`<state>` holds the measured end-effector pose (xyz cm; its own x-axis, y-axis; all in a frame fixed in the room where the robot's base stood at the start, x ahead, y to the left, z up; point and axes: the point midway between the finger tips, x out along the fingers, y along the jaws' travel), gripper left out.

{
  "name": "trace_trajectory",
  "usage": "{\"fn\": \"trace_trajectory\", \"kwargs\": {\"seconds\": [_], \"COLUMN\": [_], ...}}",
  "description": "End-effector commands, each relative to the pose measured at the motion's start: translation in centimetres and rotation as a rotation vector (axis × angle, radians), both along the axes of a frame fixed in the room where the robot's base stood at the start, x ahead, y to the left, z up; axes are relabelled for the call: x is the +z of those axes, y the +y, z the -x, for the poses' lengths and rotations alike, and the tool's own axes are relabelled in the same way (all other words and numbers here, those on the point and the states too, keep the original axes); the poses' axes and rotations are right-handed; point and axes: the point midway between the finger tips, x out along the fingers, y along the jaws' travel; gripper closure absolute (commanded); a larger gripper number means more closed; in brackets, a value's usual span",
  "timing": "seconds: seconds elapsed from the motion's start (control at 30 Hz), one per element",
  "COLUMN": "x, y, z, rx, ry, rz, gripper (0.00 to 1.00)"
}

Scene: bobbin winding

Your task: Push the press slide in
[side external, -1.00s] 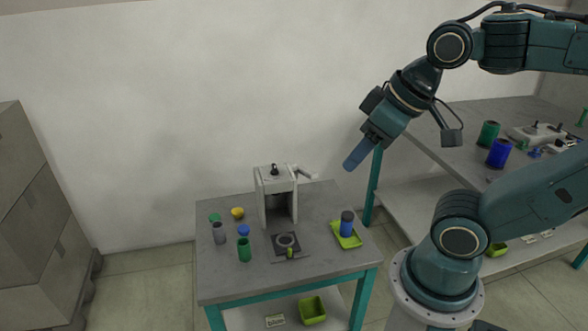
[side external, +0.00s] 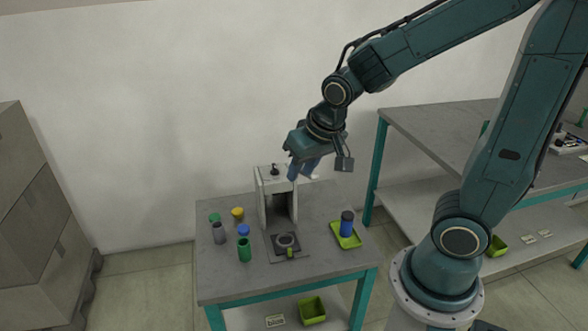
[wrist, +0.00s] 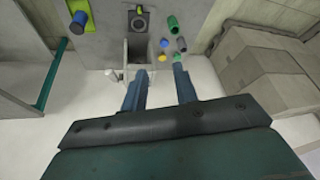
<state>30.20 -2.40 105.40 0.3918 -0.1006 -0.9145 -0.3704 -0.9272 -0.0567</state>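The press (side external: 262,208) is a white frame with a black knob on top, standing at the back of the small grey table. The press slide (side external: 286,241) is a dark plate with a ring-shaped seat and a small green handle (side external: 290,253). It sticks out of the press toward the table's front edge. It also shows in the wrist view (wrist: 140,22), beyond the press (wrist: 139,48). My gripper (side external: 303,172) is above and behind the press top, pointing down, touching nothing that I can see. In the wrist view its fingers (wrist: 160,85) are apart and empty.
A lime tray (side external: 347,241) with a blue, dark-topped spool (side external: 346,224) is to the right. A larger grey bench (side external: 440,130) stands further right. The table's front strip is clear.

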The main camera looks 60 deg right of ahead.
Motion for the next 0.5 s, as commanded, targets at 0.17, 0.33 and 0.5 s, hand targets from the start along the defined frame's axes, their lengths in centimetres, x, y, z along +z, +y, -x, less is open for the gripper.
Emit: {"fn": "trace_trajectory", "kwargs": {"seconds": [0.17,0.33,0.5], "x": [-3.4,-6.6,-10.1], "y": [-0.6,-1.2,-1.8], "z": [-2.0,-3.5,-4.6], "rx": [-0.076,-0.143,-0.203], "ry": [0.020,0.028,0.035], "rz": [0.001,0.005,0.011], "gripper": [0.71,0.71,0.71]}}
